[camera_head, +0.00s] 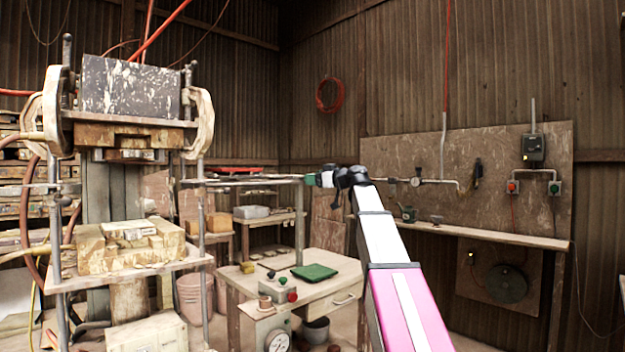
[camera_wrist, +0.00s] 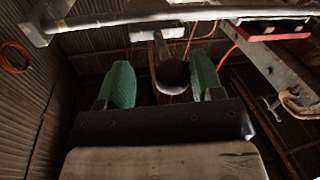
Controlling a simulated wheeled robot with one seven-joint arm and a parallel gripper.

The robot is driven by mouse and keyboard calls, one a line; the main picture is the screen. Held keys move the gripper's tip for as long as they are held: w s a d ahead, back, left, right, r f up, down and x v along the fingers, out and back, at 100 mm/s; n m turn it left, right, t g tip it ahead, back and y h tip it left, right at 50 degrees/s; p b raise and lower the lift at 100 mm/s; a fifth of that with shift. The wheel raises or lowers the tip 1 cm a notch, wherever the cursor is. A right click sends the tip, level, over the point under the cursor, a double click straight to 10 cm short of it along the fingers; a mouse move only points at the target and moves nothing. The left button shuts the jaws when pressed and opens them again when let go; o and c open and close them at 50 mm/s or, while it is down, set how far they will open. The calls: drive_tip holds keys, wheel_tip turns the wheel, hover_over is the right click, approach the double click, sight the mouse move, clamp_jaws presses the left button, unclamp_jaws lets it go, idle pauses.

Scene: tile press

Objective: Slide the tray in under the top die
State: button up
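The press stands at the left of the head view. The top die (camera_head: 128,136) is a brown block hanging under a scuffed dark block. The tray (camera_head: 238,170) seems to be the thin flat piece on the rails (camera_head: 255,181) to the right of the press, outside the space under the die; its details are too small to tell. My gripper (camera_head: 313,179) is at the right end of the rails. In the wrist view, its green fingers (camera_wrist: 160,85) stand apart on either side of a round-ended handle (camera_wrist: 172,74). I cannot tell whether either finger touches it.
A pale lower die block (camera_head: 130,246) sits on the press bed below the top die. A rail post (camera_head: 299,222) stands near my gripper. A small table with a green mat (camera_head: 314,271) and a control box (camera_head: 278,291) is below.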

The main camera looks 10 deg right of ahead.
drive_tip(key=v, duration=1)
drive_tip(key=shift+s+d, duration=0.2)
idle(0.7)
drive_tip(key=shift+a, duration=0.1)
idle(0.3)
drive_tip(key=x, duration=1.2)
drive_tip(key=shift+s+a, duration=0.15)
drive_tip(key=shift+a, duration=0.4)
drive_tip(key=shift+c, duration=0.2)
clamp_jaws()
drive_tip(key=s+a, duration=0.8)
drive_tip(key=a, duration=0.3)
drive_tip(key=s+a, duration=0.9)
drive_tip(key=a, duration=0.3)
drive_tip(key=shift+a, duration=0.3)
drive_tip(key=shift+s, duration=0.15)
drive_tip(key=shift+o, duration=0.2)
unclamp_jaws()
